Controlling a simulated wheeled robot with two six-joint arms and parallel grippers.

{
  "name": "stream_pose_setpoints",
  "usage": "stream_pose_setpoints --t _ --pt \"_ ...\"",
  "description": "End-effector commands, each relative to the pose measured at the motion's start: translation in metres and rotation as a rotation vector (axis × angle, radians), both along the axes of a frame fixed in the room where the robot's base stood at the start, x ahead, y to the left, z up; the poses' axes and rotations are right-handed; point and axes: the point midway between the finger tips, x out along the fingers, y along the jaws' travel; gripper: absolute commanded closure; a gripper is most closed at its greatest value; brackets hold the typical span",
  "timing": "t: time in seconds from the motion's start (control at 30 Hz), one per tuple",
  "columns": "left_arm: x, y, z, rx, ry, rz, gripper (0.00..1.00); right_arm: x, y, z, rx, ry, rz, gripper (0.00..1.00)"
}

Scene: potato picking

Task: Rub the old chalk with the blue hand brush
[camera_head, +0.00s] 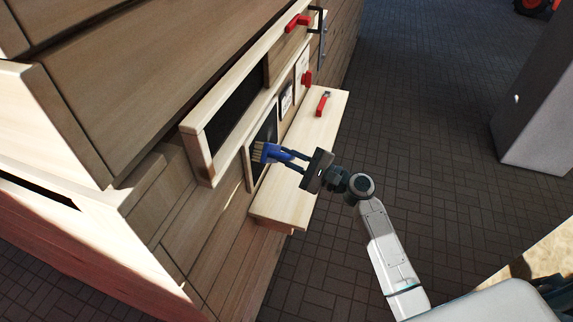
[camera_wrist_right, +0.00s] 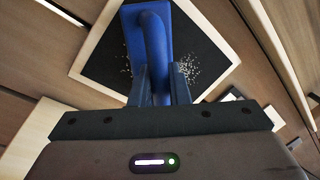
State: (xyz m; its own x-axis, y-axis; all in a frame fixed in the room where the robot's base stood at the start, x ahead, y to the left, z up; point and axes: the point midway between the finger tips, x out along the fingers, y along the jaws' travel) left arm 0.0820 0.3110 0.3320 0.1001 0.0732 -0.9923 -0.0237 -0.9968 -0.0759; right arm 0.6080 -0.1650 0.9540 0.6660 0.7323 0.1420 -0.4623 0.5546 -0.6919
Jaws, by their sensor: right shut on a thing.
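The blue hand brush (camera_head: 273,154) is in my right gripper (camera_head: 294,161), which is shut on its handle. The brush lies against or just in front of a small wood-framed chalkboard (camera_head: 261,135) on the wooden wall; I cannot tell whether the bristles touch it. In the right wrist view the brush (camera_wrist_right: 152,40) covers the middle of the dark board (camera_wrist_right: 105,62). White chalk marks (camera_wrist_right: 190,69) show on the board just right of the brush. What lies behind the brush is hidden. My left gripper is not in view.
A pale wooden shelf (camera_head: 290,190) sticks out below the board, with a red-handled tool (camera_head: 322,102) at its far end. Red items (camera_head: 306,78) hang on the wall. A long framed dark panel (camera_head: 235,110) is above. A grey block (camera_head: 535,110) stands right, beyond open paved floor.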

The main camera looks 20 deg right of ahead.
Motion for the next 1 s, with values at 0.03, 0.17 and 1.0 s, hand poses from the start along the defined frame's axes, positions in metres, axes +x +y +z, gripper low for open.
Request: stream_pose_setpoints --t 0.03,0.17,1.0 --pt "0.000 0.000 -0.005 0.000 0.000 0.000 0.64 0.004 -0.003 -0.002 -0.002 -0.002 0.000 1.00" --pt "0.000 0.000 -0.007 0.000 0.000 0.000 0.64 0.010 -0.008 -0.001 -0.002 -0.001 -0.001 1.00" --pt "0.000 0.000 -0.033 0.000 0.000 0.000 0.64 0.051 -0.032 -0.001 0.000 -0.001 -0.001 1.00"
